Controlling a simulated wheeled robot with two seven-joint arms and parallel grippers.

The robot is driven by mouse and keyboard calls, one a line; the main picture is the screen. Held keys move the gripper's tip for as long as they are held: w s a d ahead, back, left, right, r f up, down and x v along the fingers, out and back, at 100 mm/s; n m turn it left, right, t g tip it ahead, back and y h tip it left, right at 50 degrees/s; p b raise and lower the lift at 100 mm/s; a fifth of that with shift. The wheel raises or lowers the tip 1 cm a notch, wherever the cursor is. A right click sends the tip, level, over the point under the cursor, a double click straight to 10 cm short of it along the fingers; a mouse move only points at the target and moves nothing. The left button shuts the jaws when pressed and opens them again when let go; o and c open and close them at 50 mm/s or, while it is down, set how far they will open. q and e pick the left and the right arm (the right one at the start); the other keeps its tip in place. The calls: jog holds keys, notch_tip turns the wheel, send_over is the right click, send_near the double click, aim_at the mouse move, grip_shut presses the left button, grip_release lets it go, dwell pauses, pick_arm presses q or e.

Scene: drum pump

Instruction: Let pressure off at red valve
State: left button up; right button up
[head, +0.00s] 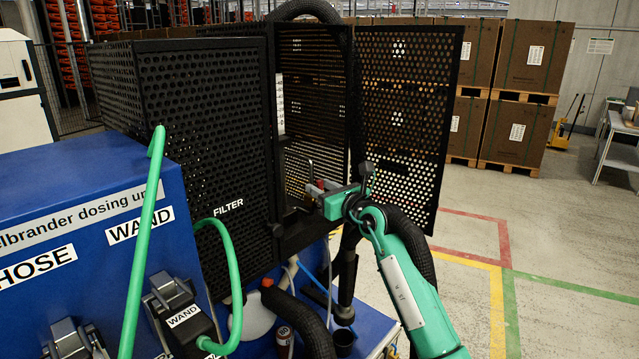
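My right gripper (318,192) reaches in from the lower right to the opening of the black perforated enclosure (210,110) marked FILTER. Its fingers point left, into the opening. A small reddish part (320,184) shows at the fingertips; it may be the red valve, but it is too small and dark to be sure. I cannot tell whether the fingers touch it or are closed around it. The perforated door (405,110) of the enclosure stands open to the right. My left gripper is not in view.
A blue dosing unit (90,215) with HOSE and WAND labels fills the left. A green hose (143,250) rises in front of it. Floor at right is clear before stacked boxes (530,60).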

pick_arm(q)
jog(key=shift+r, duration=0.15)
pick_arm(e)
jog(key=shift+w+a, duration=0.35)
jog(key=shift+w, duration=0.2)
jog(key=shift+c, duration=0.2)
grip_shut()
